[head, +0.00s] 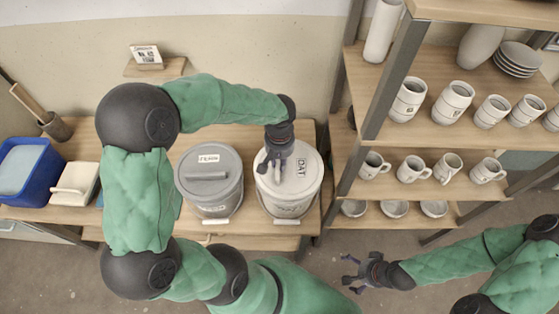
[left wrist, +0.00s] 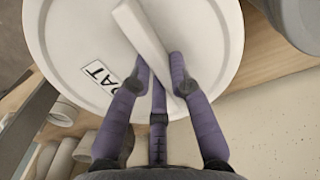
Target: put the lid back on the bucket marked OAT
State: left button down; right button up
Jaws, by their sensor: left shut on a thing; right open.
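The white bucket (head: 288,211) stands on the wooden bench. Its white lid (head: 306,185), labelled OAT, covers its mouth; I cannot tell whether it is pressed down or slightly raised. My left gripper (head: 271,167) comes from above and is shut on the lid's bar handle. In the left wrist view, the fingers (left wrist: 160,72) hold the white handle (left wrist: 146,32) from both sides, and the OAT label (left wrist: 99,74) lies beside them on the lid (left wrist: 68,45). My right gripper (head: 362,275) is open and empty, low at the right, away from the bench.
A grey lidded bucket (head: 209,189) stands close to the left of the white one. A blue tub (head: 28,172) and a white tray (head: 74,184) sit further left. A shelf unit (head: 383,97) with mugs and bowls rises close at the right. A small sign (head: 146,55) stands behind.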

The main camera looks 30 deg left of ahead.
pick_arm(q)
jog(key=shift+f+b, duration=0.35)
jog(key=shift+f, duration=0.1)
dwell(1.1)
dwell(0.3)
jog(key=c, duration=1.1)
grip_release()
jog(key=shift+o, duration=0.2)
jog(key=o, duration=0.5)
jog(key=shift+c, duration=0.2)
jog(key=shift+r, duration=0.1)
jog(key=shift+r+p, duration=2.65)
jog(key=shift+r, duration=0.8)
jog(key=shift+c, duration=0.3)
